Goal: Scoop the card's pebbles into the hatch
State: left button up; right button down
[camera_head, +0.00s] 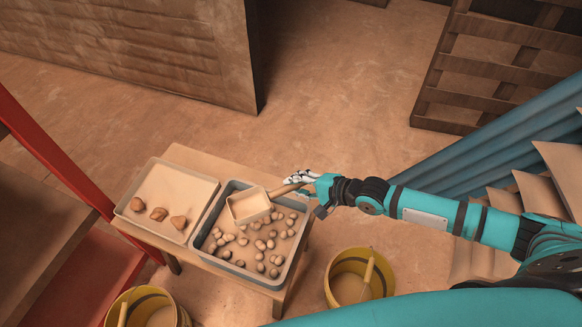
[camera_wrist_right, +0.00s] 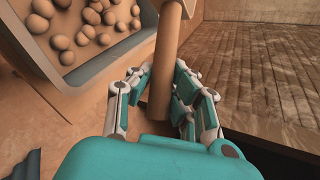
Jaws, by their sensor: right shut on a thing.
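A wooden scoop (camera_head: 249,207) with a square pan is over the upper part of a grey-rimmed tray of pebbles (camera_head: 264,243). My right gripper (camera_head: 301,178) is shut on the scoop's handle, to the right of the tray. The pebble tray (camera_wrist_right: 100,75) also shows there. I cannot make out a card or a hatch. My left gripper is not in view.
A pale tray (camera_head: 150,218) with three brown stones stands left of the pebbles on the same wooden table (camera_head: 205,157). Yellow buckets (camera_head: 335,290) stand on the floor below. A red-framed shelf (camera_head: 50,155) is at left, blue pipes (camera_head: 470,160) at right. Floor behind is clear.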

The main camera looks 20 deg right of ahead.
jog(key=shift+d+r, duration=0.1)
jog(key=shift+r, duration=0.05)
jog(key=shift+p, duration=0.4)
jog(key=p, duration=0.2)
jog(key=a+n+h+p, duration=0.1)
jog(key=p, duration=0.1)
jog(key=shift+s+a+r+h, duration=0.15)
jog(key=shift+s+h, duration=0.05)
jog(key=shift+h, duration=0.1)
jog(key=shift+a+h, duration=0.3)
jog(key=shift+s+a+f+n+h+p, duration=0.1)
jog(key=shift+a+f+n+h+p, duration=0.1)
jog(key=shift+a+n+h, duration=0.2)
jog(key=shift+a+f+n+h+p, duration=0.1)
jog(key=shift+a+f+n+h, duration=0.15)
jog(key=shift+h, duration=0.25)
jog(key=shift+d+f+b, duration=0.2)
jog(key=shift+f+b, duration=1.7)
jog(key=shift+f, duration=0.9)
notch_tip(320, 180, up, 10)
jog(key=p, duration=1)
jog(key=shift+p, duration=0.35)
